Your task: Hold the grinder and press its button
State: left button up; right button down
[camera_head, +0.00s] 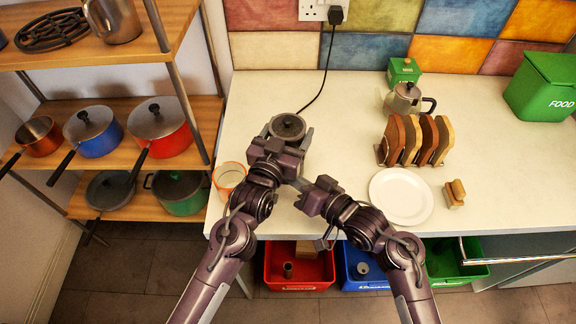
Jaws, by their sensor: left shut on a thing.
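The grinder (288,126) stands on the white counter, with a dark round top and a black cord running back to the wall plug. My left gripper (287,138) is shut around the grinder's body from the front and hides much of its lower part. My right gripper (305,194) is in front and to the right of the grinder, apart from it, near the counter's front. Its fingers are small and partly hidden, so I cannot tell whether they are open or shut. The grinder's button cannot be made out.
An orange-rimmed cup (229,177) stands left of my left gripper. To the right are a white plate (401,196), a toast rack with bread (413,140), a metal teapot (405,99), a green box (403,70) and a green food bin (544,86). A pan shelf (110,145) stands left.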

jog(key=shift+w, duration=0.25)
dwell(0.4)
jog(key=shift+s, duration=0.8)
jog(key=shift+s, duration=2.5)
dwell(2.8)
jog(key=s, duration=0.3)
jog(key=shift+s, duration=0.4)
